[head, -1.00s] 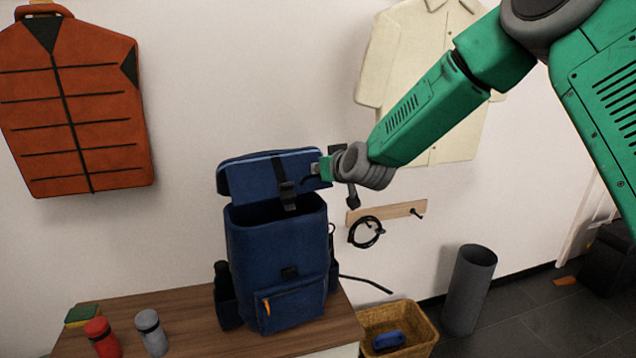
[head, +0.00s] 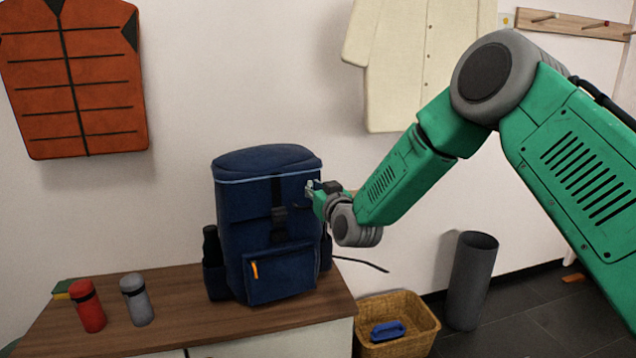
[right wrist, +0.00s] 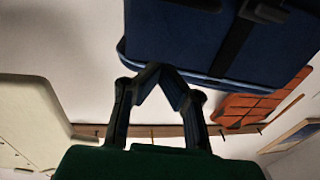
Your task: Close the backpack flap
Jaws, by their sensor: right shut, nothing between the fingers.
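The blue backpack (head: 262,225) stands upright on the wooden bench top. Its flap (head: 268,166) lies down over the top opening and the upper front, with the dark strap and buckle (head: 279,217) hanging at the front. My right gripper (head: 310,188) is at the right side of the flap, shut and empty. In the right wrist view the closed fingertips (right wrist: 160,68) are close to the edge of the blue fabric (right wrist: 190,40); I cannot tell whether they touch it. My left gripper is not in view.
A red bottle (head: 87,306) and a grey bottle (head: 137,300) stand on the bench (head: 185,330) left of the backpack. A wicker basket (head: 425,322) with a blue item and a grey bin (head: 470,280) stand to the right. An orange vest (head: 75,85) hangs at left.

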